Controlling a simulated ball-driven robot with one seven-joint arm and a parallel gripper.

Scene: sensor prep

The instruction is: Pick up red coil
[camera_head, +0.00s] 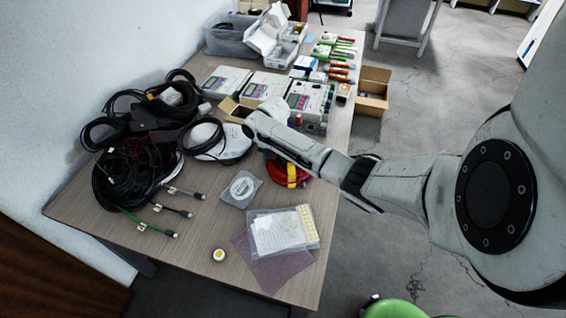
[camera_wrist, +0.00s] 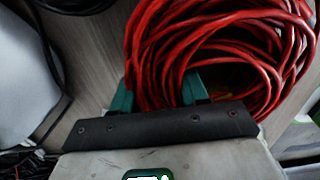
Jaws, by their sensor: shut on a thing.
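The red coil (camera_head: 305,178) is a bundle of red cable near the right edge of the table, partly hidden behind my arm in the head view. A yellow piece (camera_head: 292,176) shows on it. In the wrist view the red coil (camera_wrist: 215,40) fills the upper middle and right. My gripper (camera_wrist: 160,92) has two teal fingers, one on each side of a bundle of the coil's strands, and is shut on it. The fingertips are hidden among the strands. I cannot tell whether the coil is clear of the table.
Black cable coils (camera_head: 125,180) crowd the table's left side. A disc in a clear sleeve (camera_head: 241,188), papers (camera_head: 282,232) and a small yellow-white round item (camera_head: 218,255) lie in front. Measuring boxes (camera_head: 262,87) stand behind. An open cardboard box (camera_head: 372,92) is beyond the right edge.

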